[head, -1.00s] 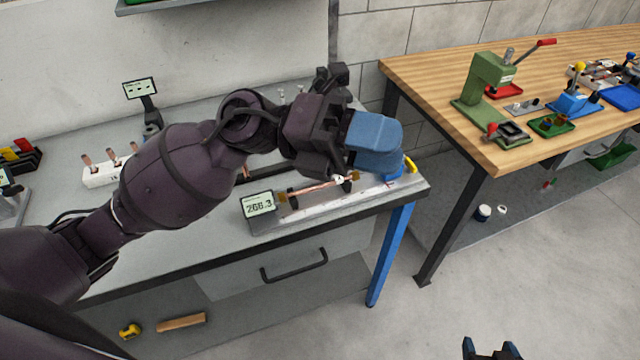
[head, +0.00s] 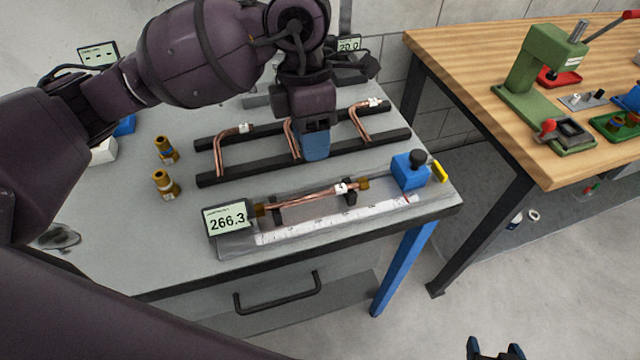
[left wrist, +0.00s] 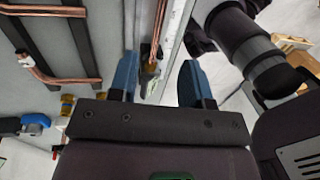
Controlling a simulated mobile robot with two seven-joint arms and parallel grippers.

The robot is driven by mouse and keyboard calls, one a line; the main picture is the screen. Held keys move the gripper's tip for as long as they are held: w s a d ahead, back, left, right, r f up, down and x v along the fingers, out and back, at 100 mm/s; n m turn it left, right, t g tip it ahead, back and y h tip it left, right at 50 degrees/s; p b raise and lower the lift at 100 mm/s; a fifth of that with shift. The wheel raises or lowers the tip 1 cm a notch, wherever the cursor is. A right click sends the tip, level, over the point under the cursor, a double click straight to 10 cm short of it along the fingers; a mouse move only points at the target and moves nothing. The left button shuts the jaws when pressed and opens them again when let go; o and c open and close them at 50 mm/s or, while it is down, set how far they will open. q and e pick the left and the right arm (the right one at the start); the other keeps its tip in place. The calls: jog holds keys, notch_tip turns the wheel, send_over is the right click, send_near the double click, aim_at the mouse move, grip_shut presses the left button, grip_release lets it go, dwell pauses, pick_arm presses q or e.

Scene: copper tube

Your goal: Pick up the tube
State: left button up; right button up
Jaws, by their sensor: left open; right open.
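A straight copper tube (head: 310,197) with a white tag lies on the measuring fixture (head: 320,224), across two black supports between brass-coloured ends. The fixture's display (head: 228,219) reads 266.3. My left gripper (head: 315,148) is behind the tube, over the black rack, with its blue fingers pointing down. In the left wrist view the left gripper (left wrist: 158,82) is open and empty, and the copper tube (left wrist: 158,28) shows beyond the gap between its fingers. My right gripper (head: 495,350) is open and empty at the bottom edge, away from the bench.
A black rack (head: 205,180) holds several bent copper tubes (head: 366,122) behind the fixture. Two brass fittings (head: 164,184) stand left of it. A blue clamp block (head: 410,170) sits at the fixture's right end. A wooden table (head: 450,80) with a green press stands at right.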

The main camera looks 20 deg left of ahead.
pick_arm(q)
send_over(312, 194)
notch_tip(312, 194, down, 4)
jog(key=shift+a+f+b, duration=0.1)
jog(key=shift+f+b, duration=0.25)
jog(key=shift+f, duration=2.8)
jog(key=shift+c, duration=0.2)
grip_shut()
